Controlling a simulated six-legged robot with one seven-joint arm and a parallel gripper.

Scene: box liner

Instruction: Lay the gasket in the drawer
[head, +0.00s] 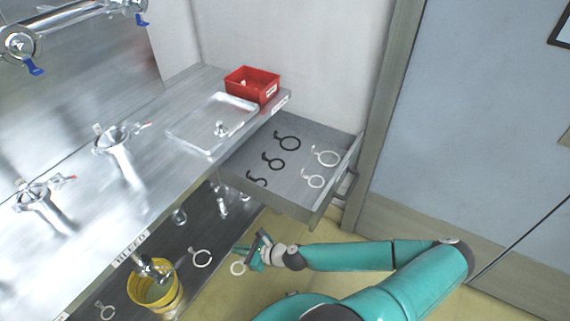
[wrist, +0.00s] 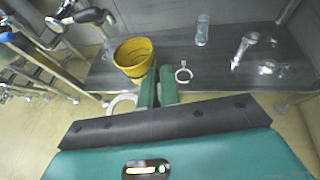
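My gripper (head: 256,254) is low in front of the lower shelf, to the left of and below the open drawer (head: 268,194) in the head view. Its fingers (wrist: 158,87) are close together on a white ring-shaped gasket (head: 238,268). In the wrist view the gasket's ring (wrist: 122,104) sticks out to the left of the fingers; the gripped part is hidden between them. The grey drawer is pulled out under the counter. Several black gaskets (head: 274,163) lie on its left side and white ones (head: 314,182) on its right, with bare floor between.
Another white gasket (head: 201,258) lies on the dark lower shelf (wrist: 215,62). A yellow bucket (head: 160,290) stands left of it. A red bin (head: 252,84) and a clear tray (head: 210,125) stand on the counter. The drawer front (head: 336,178) and counter edge are obstacles.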

